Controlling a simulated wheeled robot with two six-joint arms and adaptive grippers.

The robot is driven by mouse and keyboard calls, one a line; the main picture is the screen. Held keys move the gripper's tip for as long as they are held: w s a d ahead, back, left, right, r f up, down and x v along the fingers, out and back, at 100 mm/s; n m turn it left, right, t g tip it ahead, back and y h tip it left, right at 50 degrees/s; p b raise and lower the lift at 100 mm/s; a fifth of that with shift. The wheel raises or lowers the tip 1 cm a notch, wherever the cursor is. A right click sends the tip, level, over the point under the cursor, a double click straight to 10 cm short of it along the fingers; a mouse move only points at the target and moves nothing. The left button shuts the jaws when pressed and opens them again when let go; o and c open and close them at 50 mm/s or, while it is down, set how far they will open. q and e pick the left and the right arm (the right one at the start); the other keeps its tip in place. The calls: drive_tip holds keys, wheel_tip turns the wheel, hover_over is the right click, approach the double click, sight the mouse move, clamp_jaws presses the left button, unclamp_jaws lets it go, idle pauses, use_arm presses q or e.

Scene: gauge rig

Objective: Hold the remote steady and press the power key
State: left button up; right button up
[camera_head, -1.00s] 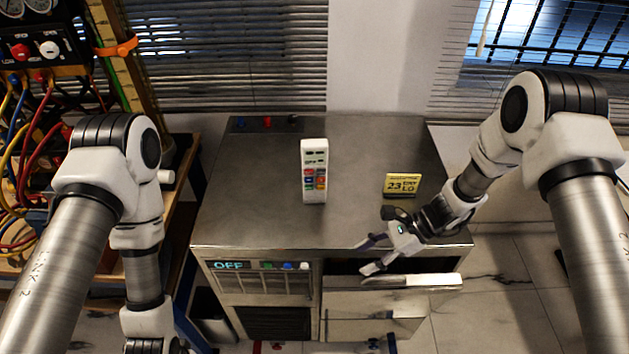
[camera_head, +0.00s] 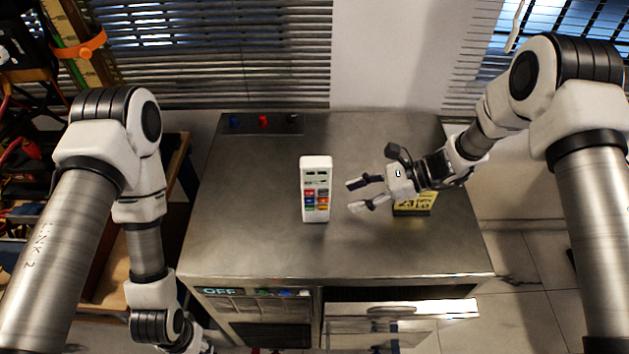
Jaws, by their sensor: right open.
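The white remote (camera_head: 315,189) stands upright on the metal cabinet top, near its middle, with its coloured keys facing me. I cannot tell which key is the power key. My right gripper (camera_head: 358,194) is open and empty, just right of the remote, with its fingers pointing left towards it and a gap between. My left arm (camera_head: 147,240) hangs at the left, and its gripper is cut off or hidden at the bottom edge.
Knobs (camera_head: 263,121) sit at the back left. The top left of the remote is clear.

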sight(321, 208)
drive_tip(key=shift+s+a+f+b, duration=0.25)
drive_tip(key=shift+s+a, duration=0.1)
drive_tip(key=shift+a, duration=0.2)
drive_tip(key=shift+s+a+f+b, duration=0.1)
drive_tip(key=shift+s+a+b, duration=0.15)
drive_tip(key=shift+a, duration=0.25)
drive_tip(key=x, duration=0.2)
drive_tip(key=b+x, duration=0.1)
drive_tip(key=x, duration=0.1)
drive_tip(key=b+x, duration=0.1)
drive_tip(key=x, duration=0.1)
drive_tip(key=shift+w+d+f, duration=0.1)
drive_tip(key=shift+w+f, duration=0.1)
drive_tip(key=shift+w, duration=0.15)
drive_tip(key=shift+s+a, duration=0.25)
drive_tip(key=shift+a, duration=0.35)
use_arm(q)
drive_tip(key=f, duration=0.3)
drive_tip(key=shift+s+f, duration=0.1)
drive_tip(key=shift+s, duration=0.25)
use_arm(e)
drive_tip(key=shift+f, duration=0.1)
drive_tip(key=shift+w, duration=0.1)
drive_tip(key=c, duration=0.8)
use_arm(q)
clamp_jaws()
use_arm(e)
drive_tip(key=shift+o, duration=0.2)
